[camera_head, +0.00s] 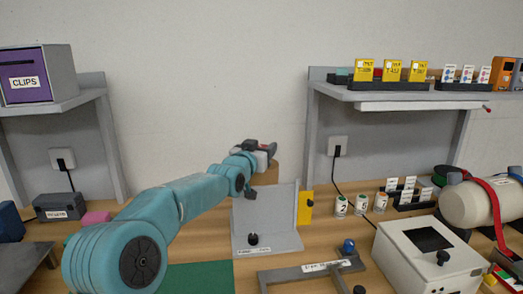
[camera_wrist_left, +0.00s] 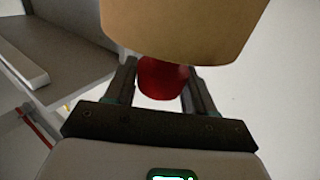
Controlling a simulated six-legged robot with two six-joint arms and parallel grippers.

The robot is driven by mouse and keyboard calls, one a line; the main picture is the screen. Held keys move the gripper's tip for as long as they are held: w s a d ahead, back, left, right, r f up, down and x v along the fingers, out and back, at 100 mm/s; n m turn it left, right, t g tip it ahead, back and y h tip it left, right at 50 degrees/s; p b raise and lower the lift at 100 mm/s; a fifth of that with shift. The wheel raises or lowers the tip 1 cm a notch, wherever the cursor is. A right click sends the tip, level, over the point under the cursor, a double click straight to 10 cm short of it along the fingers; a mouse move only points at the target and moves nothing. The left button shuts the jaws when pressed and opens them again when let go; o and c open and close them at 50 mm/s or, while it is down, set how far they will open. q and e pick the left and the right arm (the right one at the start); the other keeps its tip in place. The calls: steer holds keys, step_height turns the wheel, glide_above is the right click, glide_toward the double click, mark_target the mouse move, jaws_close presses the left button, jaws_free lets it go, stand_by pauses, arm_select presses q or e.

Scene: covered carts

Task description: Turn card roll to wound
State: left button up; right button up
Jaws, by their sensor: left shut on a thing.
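The card roll (camera_wrist_left: 185,28) is a tan, rounded body across the top of the left wrist view. A red knob (camera_wrist_left: 160,80) sits just below it, between the two fingers. My left gripper (camera_wrist_left: 160,92) is shut on this red knob. In the head view my left gripper (camera_head: 262,150) is stretched out toward the back wall, above the desk. A tan part of the roll (camera_head: 267,174) shows just below it, mostly hidden by the gripper and arm. Any mark for wound is not visible. My right gripper is not in view.
A grey stand (camera_head: 270,215) with a yellow side piece is right of my forearm. Several numbered pots (camera_head: 341,205) stand beyond it. A white box (camera_head: 428,255) and cream cylinder (camera_head: 470,204) fill the right. Shelves (camera_head: 400,95) with cards hang above; the wall between shelves is bare.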

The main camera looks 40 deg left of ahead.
arm_select(q)
steer(key=o, duration=0.9)
steer(key=shift+o, duration=0.2)
steer(key=shift+s, duration=0.1)
steer(key=shift+s+d, duration=0.1)
steer(key=shift+s, duration=0.15)
steer(key=b+v, duration=0.4)
steer(key=v, duration=1.1)
steer(key=shift+s, duration=0.3)
steer(key=shift+d+r, duration=0.1)
